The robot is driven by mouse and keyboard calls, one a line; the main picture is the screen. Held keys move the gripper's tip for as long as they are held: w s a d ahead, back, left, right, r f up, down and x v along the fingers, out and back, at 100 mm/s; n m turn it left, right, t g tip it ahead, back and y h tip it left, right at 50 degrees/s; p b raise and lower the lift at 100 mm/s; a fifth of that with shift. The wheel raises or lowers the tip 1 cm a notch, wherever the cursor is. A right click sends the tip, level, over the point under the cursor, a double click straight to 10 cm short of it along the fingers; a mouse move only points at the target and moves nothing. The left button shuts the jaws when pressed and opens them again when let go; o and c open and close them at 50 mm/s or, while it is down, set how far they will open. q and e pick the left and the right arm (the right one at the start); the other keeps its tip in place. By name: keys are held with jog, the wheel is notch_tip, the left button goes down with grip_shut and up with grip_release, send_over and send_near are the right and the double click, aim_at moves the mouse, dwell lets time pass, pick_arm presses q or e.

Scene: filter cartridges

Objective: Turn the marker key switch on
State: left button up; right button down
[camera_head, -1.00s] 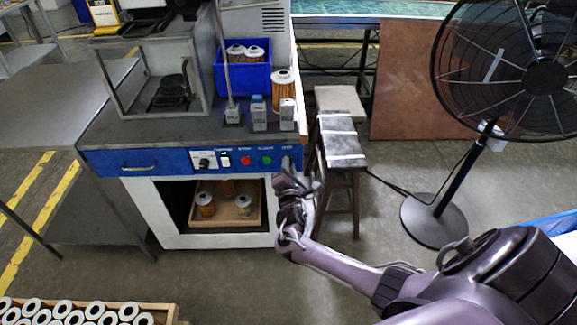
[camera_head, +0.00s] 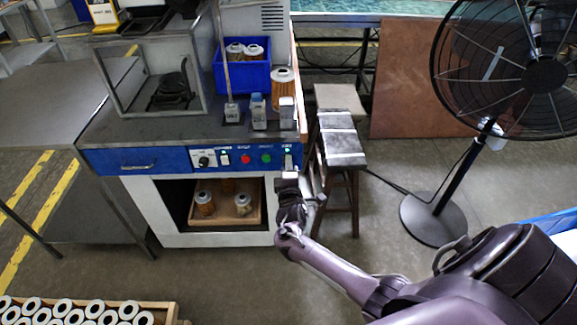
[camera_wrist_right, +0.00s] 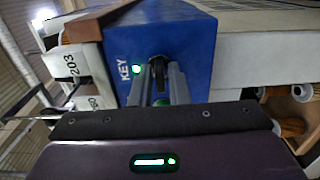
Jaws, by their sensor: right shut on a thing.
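The marker key switch (camera_wrist_right: 158,70) is a small dark key on the blue panel, beside the white word KEY and a glowing green lamp (camera_wrist_right: 137,70) in the right wrist view. In the head view the key switch (camera_head: 289,160) sits at the right end of the blue control panel (camera_head: 220,158). My right gripper (camera_head: 289,174) reaches up to it from below. In the right wrist view the gripper's fingers (camera_wrist_right: 165,88) are closed around the key, which they partly hide. My left gripper is not in view.
Other panel controls include a red button (camera_head: 245,159) and a green button (camera_head: 266,157). Small marker blocks (camera_head: 258,112) stand on the bench above. A stool (camera_head: 340,150) is right of the bench and a fan (camera_head: 545,75) stands farther right.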

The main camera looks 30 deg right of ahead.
dwell(0.5)
jog(key=c, duration=1.5)
grip_release()
jog(key=shift+c, duration=0.2)
jog(key=v, duration=0.8)
jog(key=shift+p, duration=0.3)
jog(key=shift+d, duration=0.1)
